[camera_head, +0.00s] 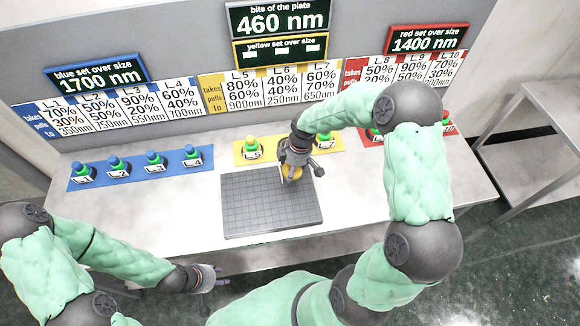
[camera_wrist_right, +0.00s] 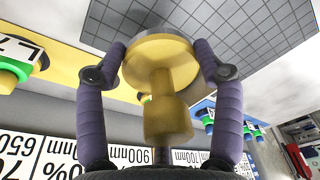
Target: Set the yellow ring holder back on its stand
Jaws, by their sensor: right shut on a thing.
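The yellow ring holder (camera_wrist_right: 166,112) has a round disc and a knobbed stem. My right gripper (camera_head: 291,171) is shut on it, with one finger on each side in the right wrist view. In the head view the holder (camera_head: 291,174) is mostly hidden by the gripper, at the back edge of the grey gridded plate (camera_head: 245,208). The yellow mat (camera_head: 274,142) lies just behind, with the L5 piece (camera_head: 252,150) at left and the L7 piece (camera_head: 324,141) at right. The middle of the mat is hidden by my gripper. My left gripper (camera_head: 216,285) is open and empty at the table's front edge.
A blue mat (camera_head: 136,167) with several green and blue pieces lies at left. A red mat (camera_head: 368,137) lies at right, partly behind my right arm. Number boards stand behind the table. The table's left front (camera_head: 170,215) is clear.

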